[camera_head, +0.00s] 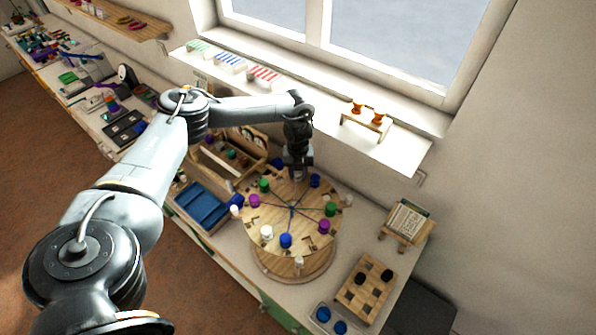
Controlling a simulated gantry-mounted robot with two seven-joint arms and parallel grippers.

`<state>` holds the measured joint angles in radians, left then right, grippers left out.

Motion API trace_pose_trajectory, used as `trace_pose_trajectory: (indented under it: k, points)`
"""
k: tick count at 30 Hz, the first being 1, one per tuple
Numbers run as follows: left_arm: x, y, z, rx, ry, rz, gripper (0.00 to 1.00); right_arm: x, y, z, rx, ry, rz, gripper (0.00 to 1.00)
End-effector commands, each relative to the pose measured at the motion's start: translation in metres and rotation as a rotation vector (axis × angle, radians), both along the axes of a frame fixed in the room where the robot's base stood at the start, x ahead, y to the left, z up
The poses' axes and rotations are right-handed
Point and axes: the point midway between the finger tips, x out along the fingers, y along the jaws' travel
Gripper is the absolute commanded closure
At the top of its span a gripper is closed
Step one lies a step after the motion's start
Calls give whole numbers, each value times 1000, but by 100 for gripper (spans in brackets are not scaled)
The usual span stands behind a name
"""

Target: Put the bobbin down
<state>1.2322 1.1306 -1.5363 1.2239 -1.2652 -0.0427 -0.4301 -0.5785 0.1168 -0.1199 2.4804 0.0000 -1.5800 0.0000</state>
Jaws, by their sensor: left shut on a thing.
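A round wooden board (262,208) lies on the bench below the window. Purple, green, white and blue bobbins stand around it, such as a blue bobbin (286,241), a white bobbin (267,232) and a purple bobbin (323,227). Threads run out from its middle. My left gripper (298,176) points down at the far edge of this board, shut on a bobbin. The gripper hides most of the held bobbin, and I cannot tell whether it touches the board. My right gripper is not in view.
A blue tray (203,203) stands left of the board, and a wooden box (228,158) behind it. At right are a small rack (407,222) and a wooden peg board (367,290) with dark pieces.

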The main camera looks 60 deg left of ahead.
Motion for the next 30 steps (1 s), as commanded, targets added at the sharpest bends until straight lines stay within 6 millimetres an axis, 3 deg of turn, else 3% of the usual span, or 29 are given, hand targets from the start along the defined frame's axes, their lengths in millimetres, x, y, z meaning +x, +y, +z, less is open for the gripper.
trace_pose_trajectory:
  k: [8,9,11,23,30]
  points:
    - [0,0,-3,0,1,0,96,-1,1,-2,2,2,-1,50]
    - [0,0,-4,0,1,-1,63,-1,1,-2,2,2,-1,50]
    - [0,0,-3,0,1,-1,54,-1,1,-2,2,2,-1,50]
    - [0,0,3,0,-1,0,54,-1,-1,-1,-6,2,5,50]
    - [1,0,33,0,-4,-1,54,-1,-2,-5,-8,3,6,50]
